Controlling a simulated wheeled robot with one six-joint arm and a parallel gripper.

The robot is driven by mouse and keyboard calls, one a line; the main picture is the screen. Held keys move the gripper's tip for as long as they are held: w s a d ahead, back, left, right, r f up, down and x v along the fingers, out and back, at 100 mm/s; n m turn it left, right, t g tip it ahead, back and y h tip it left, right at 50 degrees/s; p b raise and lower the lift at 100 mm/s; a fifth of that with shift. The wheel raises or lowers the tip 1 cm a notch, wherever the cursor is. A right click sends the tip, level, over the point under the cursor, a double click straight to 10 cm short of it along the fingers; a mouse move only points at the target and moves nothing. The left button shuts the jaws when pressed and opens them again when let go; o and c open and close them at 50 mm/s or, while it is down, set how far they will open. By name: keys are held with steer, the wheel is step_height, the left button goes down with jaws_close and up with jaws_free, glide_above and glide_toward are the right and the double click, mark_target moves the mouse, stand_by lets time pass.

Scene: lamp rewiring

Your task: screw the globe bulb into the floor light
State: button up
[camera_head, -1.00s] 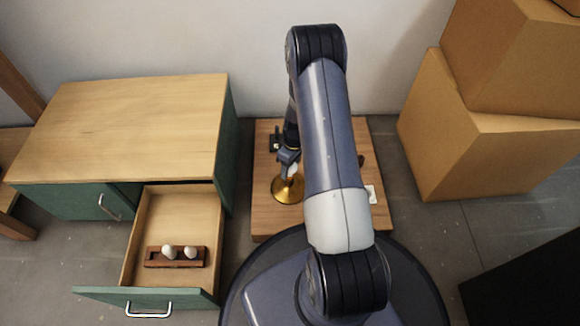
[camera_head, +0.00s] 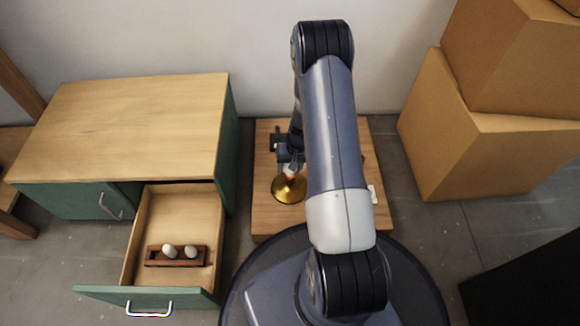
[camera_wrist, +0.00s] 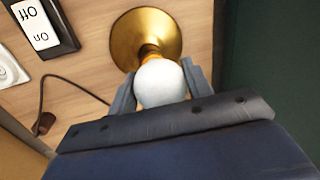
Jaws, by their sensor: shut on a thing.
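The white globe bulb (camera_wrist: 160,83) is between the two fingers of my gripper (camera_wrist: 160,90) in the wrist view, and the gripper is shut on it. The bulb's base points at the brass floor light (camera_wrist: 143,32), at its neck; I cannot tell whether the two are threaded together. In the head view the brass floor light (camera_head: 288,188) stands on a wooden board (camera_head: 268,220), with my gripper (camera_head: 292,168) just above it. My arm hides part of the board.
A switch (camera_wrist: 41,25) marked On and Off sits on the board, with a dark cable (camera_wrist: 72,82) nearby. Left of the board, an open drawer (camera_head: 185,205) of the green cabinet (camera_head: 130,125) holds a rack (camera_head: 155,262) with two bulbs. Cardboard boxes (camera_head: 480,150) stand at right.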

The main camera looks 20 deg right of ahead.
steer(key=m, duration=0.4)
steer(key=shift+a+t+p, duration=0.1)
steer(key=shift+t+p, duration=0.25)
steer(key=shift+t, duration=0.05)
steer(key=shift+w+m+h, duration=0.1)
steer(key=shift+m+h, duration=0.2)
steer(key=shift+m, duration=0.7)
steer(key=shift+r+m+p, duration=0.15)
steer(key=shift+m+p, duration=0.65)
steer(key=shift+m, duration=0.4)
steer(key=shift+m+t+h+p, duration=0.3)
steer(key=shift+m+h+p, duration=0.1)
steer(key=shift+m+p, duration=0.6)
steer(key=shift+m, duration=0.4)
steer(key=o, duration=1.1)
steer(key=shift+f, duration=0.2)
steer(key=r+p, duration=0.1)
steer(key=r, duration=0.2)
steer(key=s+r+p, duration=0.1)
steer(key=r+p, duration=0.1)
steer(key=r, duration=0.2)
steer(key=s+r+p, duration=0.1)
steer(key=r+p, duration=0.1)
steer(key=r, duration=0.1)
steer(key=shift+d+r, duration=0.3)
steer(key=shift+r, duration=0.05)
